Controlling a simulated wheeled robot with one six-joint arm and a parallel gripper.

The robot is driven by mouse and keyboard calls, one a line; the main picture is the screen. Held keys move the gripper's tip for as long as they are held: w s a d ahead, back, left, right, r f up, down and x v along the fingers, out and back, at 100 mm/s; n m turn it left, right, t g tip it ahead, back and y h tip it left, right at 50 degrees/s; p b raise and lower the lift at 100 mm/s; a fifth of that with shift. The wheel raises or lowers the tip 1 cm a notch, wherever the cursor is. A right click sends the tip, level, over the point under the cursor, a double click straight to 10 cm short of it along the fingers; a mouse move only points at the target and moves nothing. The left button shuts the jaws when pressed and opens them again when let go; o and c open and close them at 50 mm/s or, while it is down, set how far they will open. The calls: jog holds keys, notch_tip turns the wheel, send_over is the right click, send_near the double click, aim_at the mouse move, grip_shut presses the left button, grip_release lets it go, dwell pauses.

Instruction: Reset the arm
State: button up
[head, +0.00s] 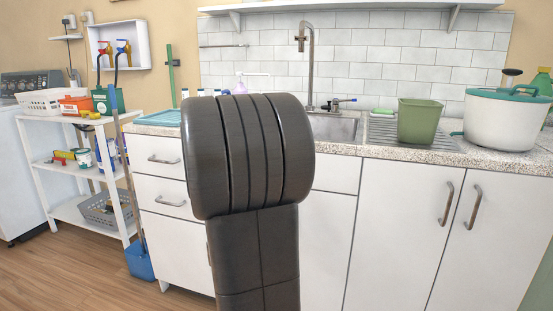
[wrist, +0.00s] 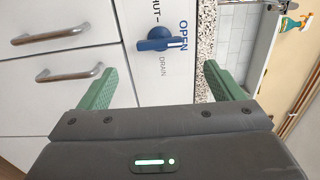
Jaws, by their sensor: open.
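My gripper (wrist: 160,76) shows in the wrist view with its two green fingers spread wide and nothing between them. Beyond the fingertips, a blue knob (wrist: 155,43) sits on a white panel marked OPEN and DRAIN, with part of another word cut off at the top. The knob's pale-marked end points right in the picture, toward the word OPEN. The fingers look clear of the knob. In the head view my dark arm fills the middle; my gripper and the knob are hidden there.
In the head view, a counter (head: 348,149) holds a sink (head: 335,128), a green bin (head: 419,121) and a white pot (head: 503,122). Drawer handles (wrist: 68,74) show in the wrist view. Floor (head: 75,275) shows at lower left.

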jog(key=w+d+n+p, duration=0.2)
jog(key=w+n+p, duration=0.5)
jog(key=n+p, duration=1)
jog(key=p, duration=0.5)
jog(key=shift+w+r+n+p, duration=0.25)
jog(key=shift+w+n+p, duration=0.05)
jog(key=shift+w+n, duration=0.1)
jog(key=shift+d, duration=0.1)
dwell(0.6)
